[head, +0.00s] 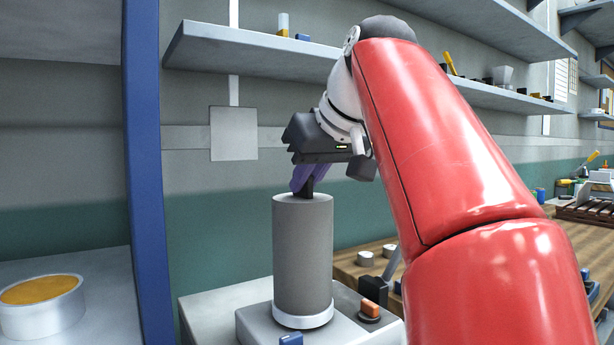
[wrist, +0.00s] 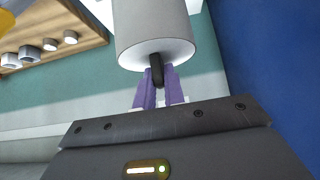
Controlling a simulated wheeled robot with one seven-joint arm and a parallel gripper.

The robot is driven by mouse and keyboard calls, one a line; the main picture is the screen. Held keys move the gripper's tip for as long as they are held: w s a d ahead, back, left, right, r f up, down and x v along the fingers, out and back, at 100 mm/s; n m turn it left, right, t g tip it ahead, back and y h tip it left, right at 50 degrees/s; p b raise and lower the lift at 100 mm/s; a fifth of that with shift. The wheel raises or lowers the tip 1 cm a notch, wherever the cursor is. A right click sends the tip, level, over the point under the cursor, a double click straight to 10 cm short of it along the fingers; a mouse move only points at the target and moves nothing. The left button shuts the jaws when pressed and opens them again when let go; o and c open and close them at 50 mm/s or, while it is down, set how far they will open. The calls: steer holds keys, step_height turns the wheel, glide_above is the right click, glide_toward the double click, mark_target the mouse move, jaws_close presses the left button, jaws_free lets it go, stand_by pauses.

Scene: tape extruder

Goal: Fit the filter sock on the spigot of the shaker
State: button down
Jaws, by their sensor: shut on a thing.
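The filter sock (head: 302,255), a grey upright cylinder with a pale ring at its lower end, stands at or just above the top of the pale shaker (head: 254,328). No spigot shows; I cannot tell whether the sock is around it. A short black tab rises from the sock's top. My gripper (head: 308,187) is above the sock, its purple fingers shut on this tab. In the wrist view my gripper (wrist: 158,86) pinches the tab, and the sock (wrist: 154,28) extends beyond it, with its pale end face toward the camera.
An orange button (head: 372,308) and a blue part (head: 291,339) are on the shaker near the sock. A blue post (head: 147,170) stands to the left, beside a round tin (head: 42,306). A shelf (head: 255,50) runs behind my arm. A wooden bench (head: 375,262) is at right.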

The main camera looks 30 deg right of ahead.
steer(key=shift+f, duration=0.4)
steer(key=c, duration=1.4)
jaws_free()
steer(key=shift+r, duration=0.1)
steer(key=p+v, duration=0.2)
steer(key=v, duration=0.5)
steer(key=shift+s+r+p, duration=0.3)
steer(key=shift+s, duration=0.05)
